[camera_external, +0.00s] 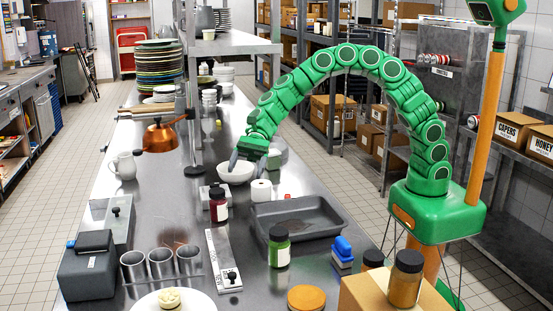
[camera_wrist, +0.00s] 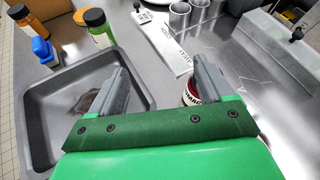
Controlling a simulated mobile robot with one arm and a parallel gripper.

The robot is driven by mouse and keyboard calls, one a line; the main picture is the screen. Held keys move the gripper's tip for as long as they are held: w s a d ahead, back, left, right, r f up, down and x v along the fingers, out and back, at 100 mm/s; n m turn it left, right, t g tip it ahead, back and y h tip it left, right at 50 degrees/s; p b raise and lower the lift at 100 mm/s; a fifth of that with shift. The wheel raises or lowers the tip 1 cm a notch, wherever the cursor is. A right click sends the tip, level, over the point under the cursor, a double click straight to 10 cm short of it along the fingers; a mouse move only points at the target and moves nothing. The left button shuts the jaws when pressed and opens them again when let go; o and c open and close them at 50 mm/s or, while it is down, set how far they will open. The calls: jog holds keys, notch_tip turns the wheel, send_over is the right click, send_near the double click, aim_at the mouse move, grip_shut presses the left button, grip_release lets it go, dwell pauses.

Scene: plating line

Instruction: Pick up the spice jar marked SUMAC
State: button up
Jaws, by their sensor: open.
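A dark red jar with a black lid and pale label (camera_external: 218,206) stands upright on the steel counter, left of the grey tray. In the wrist view a red jar (camera_wrist: 187,96) is mostly hidden behind my right-hand finger; the part of its label that shows seems to end in "MAC". My gripper (camera_external: 234,161) is above the counter near the white bowl, beyond the jar in the outside view. In the wrist view my gripper (camera_wrist: 157,82) has its two fingers wide apart with nothing held between them; the jar is by the right finger.
The grey tray (camera_external: 262,228) lies right of the jar, and a white bowl (camera_external: 236,173) stands behind. Steel cups (camera_external: 161,262) and a labelled metal strip (camera_external: 219,252) lie front left. An amber jar (camera_external: 406,281) sits on a box.

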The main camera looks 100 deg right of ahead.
aim_at(218, 190)
jog(key=w+d+f+m+t, duration=0.2)
jog(key=w+d+f+m, duration=0.2)
jog(key=w+d, duration=0.15)
jog(key=shift+h, duration=0.4)
jog(key=shift+s+x, duration=0.25)
jog(key=shift+x, duration=3.55)
jog(key=shift+a, duration=0.15)
jog(key=shift+c, duration=0.3)
jog(key=c, duration=1.1)
jog(key=shift+r, duration=0.1)
jog(key=shift+c, duration=0.2)
